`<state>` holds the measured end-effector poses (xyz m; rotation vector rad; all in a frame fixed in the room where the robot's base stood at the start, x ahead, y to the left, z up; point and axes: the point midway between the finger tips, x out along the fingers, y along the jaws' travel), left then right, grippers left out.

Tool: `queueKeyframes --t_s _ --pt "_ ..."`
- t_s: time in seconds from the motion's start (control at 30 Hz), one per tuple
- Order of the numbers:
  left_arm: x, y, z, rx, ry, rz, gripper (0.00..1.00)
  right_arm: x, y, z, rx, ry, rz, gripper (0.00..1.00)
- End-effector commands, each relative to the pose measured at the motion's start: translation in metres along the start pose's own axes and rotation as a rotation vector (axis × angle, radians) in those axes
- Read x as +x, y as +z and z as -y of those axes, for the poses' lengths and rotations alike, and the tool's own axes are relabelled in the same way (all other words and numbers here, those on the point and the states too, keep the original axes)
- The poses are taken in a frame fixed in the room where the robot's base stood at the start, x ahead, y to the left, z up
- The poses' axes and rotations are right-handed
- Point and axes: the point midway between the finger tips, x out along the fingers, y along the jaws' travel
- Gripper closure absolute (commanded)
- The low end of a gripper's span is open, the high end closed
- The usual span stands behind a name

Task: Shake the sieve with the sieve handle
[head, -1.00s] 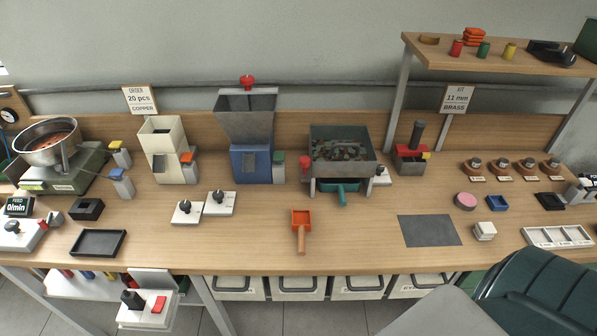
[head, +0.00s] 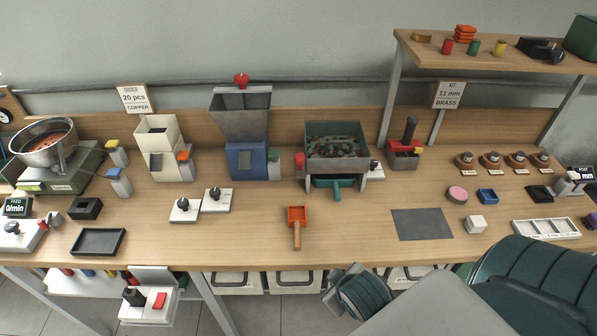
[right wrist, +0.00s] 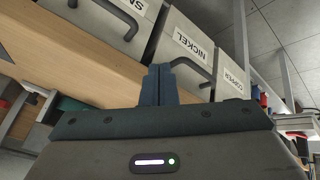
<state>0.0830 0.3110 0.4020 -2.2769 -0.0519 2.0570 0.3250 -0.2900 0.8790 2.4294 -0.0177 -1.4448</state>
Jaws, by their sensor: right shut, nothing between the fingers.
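The sieve (head: 337,145) is a grey open box on legs towards the back of the bench, with dark mixed pieces in it. A red knob-like part (head: 300,161), which looks like the sieve handle, stands at its left side. A teal tray (head: 336,186) sits beneath the sieve. My right gripper (head: 337,280) is in front of the bench's front edge, well short of the sieve. In the right wrist view its fingers (right wrist: 158,85) are together with nothing between them. My left gripper is out of view.
An orange scoop (head: 297,214) lies on the bench in front of the sieve. A blue hopper machine (head: 247,160) stands left of the sieve and a small red-topped bin (head: 404,155) right of it. Labelled drawers (right wrist: 190,45) are under the bench. A grey mat (head: 422,225) lies at right.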

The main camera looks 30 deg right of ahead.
Motion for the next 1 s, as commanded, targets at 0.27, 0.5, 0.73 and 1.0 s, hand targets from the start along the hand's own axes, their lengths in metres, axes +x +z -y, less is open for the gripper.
queueKeyframes --t_s 0.27,0.5,0.73,1.0 --pt "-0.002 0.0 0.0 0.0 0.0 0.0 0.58 -0.015 -0.077 -0.044 -0.305 0.286 -0.285 1.0" --pt "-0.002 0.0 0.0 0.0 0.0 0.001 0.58 -0.03 -0.144 -0.064 -0.668 0.611 -0.487 1.0" --pt "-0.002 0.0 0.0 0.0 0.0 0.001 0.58 -0.045 -0.181 -0.062 -0.924 0.83 -0.587 1.0" --pt "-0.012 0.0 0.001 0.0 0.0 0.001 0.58 -0.037 -0.205 -0.07 -0.953 0.856 -0.598 1.0"
